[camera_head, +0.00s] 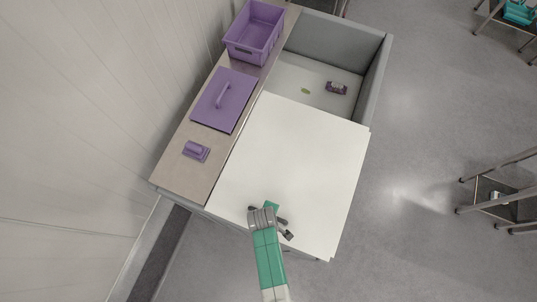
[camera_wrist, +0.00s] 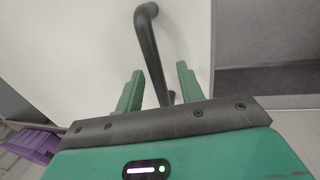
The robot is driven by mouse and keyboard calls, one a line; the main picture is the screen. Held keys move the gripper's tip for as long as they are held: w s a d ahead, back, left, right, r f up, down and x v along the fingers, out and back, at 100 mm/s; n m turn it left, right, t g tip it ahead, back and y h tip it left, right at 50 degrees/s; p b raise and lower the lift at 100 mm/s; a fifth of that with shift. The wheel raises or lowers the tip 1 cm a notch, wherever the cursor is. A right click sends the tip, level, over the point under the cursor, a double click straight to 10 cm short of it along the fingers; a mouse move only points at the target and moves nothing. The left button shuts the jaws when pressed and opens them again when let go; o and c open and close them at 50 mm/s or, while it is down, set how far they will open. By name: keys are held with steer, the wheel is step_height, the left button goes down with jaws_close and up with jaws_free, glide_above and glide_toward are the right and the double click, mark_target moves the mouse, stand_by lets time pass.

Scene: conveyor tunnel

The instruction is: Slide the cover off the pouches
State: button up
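The white cover (camera_head: 290,160) lies over the near part of a grey bin (camera_head: 376,80), and its far part is uncovered. A dark bar handle (camera_wrist: 153,52) stands on the cover; its end (camera_head: 288,234) shows beside my gripper in the head view. A purple pouch-like item (camera_head: 337,88) and a small green item (camera_head: 305,91) lie on the bin floor. My gripper (camera_wrist: 160,88) is open, its green fingers apart on either side of the handle, with gaps visible. In the head view my gripper (camera_head: 271,207) is over the cover's near part. Anything under the cover is hidden.
A side ledge (camera_head: 172,164) left of the bin carries a purple crate (camera_head: 238,48), a purple lid with handle (camera_head: 222,115) and a small purple block (camera_head: 196,151). A wall stands further left. Open floor (camera_head: 430,130) lies right, with metal stands (camera_head: 505,190) beyond.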

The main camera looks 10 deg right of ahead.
step_height(320, 180, up, 8)
steer(key=s+p, duration=0.1)
steer(key=shift+a+f, duration=0.15)
steer(key=shift+a, duration=0.3)
steer(key=shift+s, duration=0.1)
